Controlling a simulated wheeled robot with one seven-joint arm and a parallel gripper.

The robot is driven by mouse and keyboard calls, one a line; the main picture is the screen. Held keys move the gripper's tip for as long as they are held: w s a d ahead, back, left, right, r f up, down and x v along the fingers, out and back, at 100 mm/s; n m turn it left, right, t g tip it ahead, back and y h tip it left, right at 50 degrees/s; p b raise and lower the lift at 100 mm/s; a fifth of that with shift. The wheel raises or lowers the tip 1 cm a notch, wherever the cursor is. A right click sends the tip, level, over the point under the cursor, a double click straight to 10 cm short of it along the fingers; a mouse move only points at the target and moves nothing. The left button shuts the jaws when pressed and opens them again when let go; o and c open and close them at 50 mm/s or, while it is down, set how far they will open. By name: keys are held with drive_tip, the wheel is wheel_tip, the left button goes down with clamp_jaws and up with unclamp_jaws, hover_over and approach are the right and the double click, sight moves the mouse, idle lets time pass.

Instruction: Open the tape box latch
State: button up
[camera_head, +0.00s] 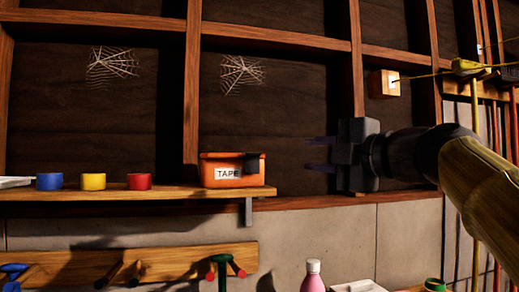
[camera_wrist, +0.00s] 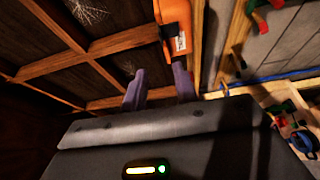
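The orange tape box (camera_head: 212,178) with a white "TAPE" label stands at the right end of the wooden shelf. A dark latch piece (camera_head: 252,163) sits at the top right of its front. My gripper (camera_head: 321,154) is to the right of the box, clearly apart from it, with its fingers pointing left. The fingers are spread and empty. In the wrist view the orange box (camera_wrist: 176,14) is ahead at the top, beyond my two purple fingertips (camera_wrist: 160,80). A dark part, likely the latch (camera_wrist: 168,32), shows at its edge; its exact position is hard to tell.
Blue (camera_head: 49,181), yellow (camera_head: 93,182) and red (camera_head: 139,181) tape rolls stand left of the box on the shelf (camera_head: 100,193). A peg rail (camera_head: 150,262) with tools hangs below. A pink bottle (camera_head: 313,277) stands low. Open space lies between box and gripper.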

sight(255, 154)
drive_tip(key=shift+s+r, duration=0.15)
drive_tip(key=shift+s, duration=0.05)
drive_tip(key=p+x, duration=0.5)
drive_tip(key=x, duration=1.2)
drive_tip(key=shift+w+a+f, duration=0.15)
drive_tip(key=shift+a+f, duration=0.1)
clamp_jaws()
